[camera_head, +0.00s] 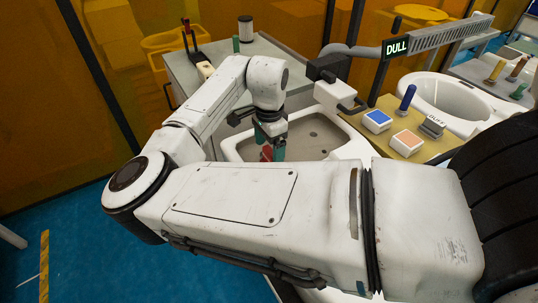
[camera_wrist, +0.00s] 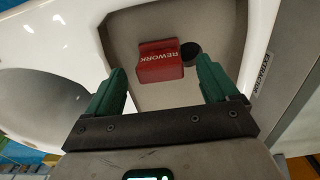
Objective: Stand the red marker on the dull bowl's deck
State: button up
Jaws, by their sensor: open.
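The red marker (camera_wrist: 160,62), a small block lettered REWORK, is on the grey recessed panel (camera_wrist: 217,22) of a white ceramic fixture in the wrist view. Part of it shows red in the head view (camera_head: 266,153). My gripper (camera_wrist: 161,68) is open, its green fingers to either side of the marker with gaps visible. I cannot tell its height above the panel. In the head view my gripper (camera_head: 269,148) is over the left of this panel (camera_head: 312,138). A lit DULL sign (camera_head: 397,47) hangs above and right. I cannot tell which bowl it names.
A tan tray (camera_head: 386,143) right of the fixture holds a blue block (camera_head: 377,120), an orange block (camera_head: 407,141) and a blue-handled tool (camera_head: 406,98). Another white bowl (camera_head: 450,98) stands behind. A grey bench (camera_head: 222,50) is at the back left. My forearm hides the foreground.

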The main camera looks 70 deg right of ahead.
aim_at(269, 151)
notch_tip(269, 151, up, 8)
jog(key=shift+f, duration=0.1)
dwell(0.4)
